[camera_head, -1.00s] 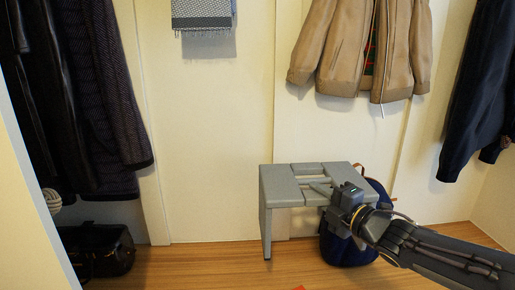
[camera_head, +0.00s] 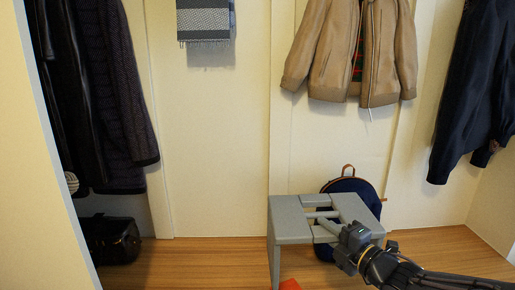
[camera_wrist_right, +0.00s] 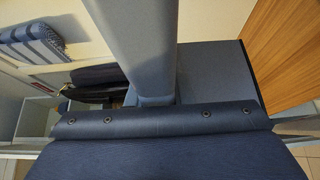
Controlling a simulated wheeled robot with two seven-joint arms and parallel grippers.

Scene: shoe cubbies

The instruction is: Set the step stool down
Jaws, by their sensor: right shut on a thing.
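The grey step stool (camera_head: 287,217) is upright at the lower middle of the head view, with a slotted top. My right gripper (camera_head: 343,237) is shut on the stool's bar in the middle of its top. One leg runs down to the picture's bottom edge, so its foot is hidden. I cannot tell whether the stool touches the floor. In the right wrist view, the stool's grey surface (camera_wrist_right: 218,75) and a bar (camera_wrist_right: 138,45) fill the middle. My left gripper is not in view.
A dark blue backpack (camera_head: 352,185) stands behind the stool against the wall. A black bag (camera_head: 112,240) is at the left on the wooden floor (camera_head: 200,262). A red thing (camera_head: 289,285) lies at the bottom edge. Coats hang on both sides. Floor between bag and stool is clear.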

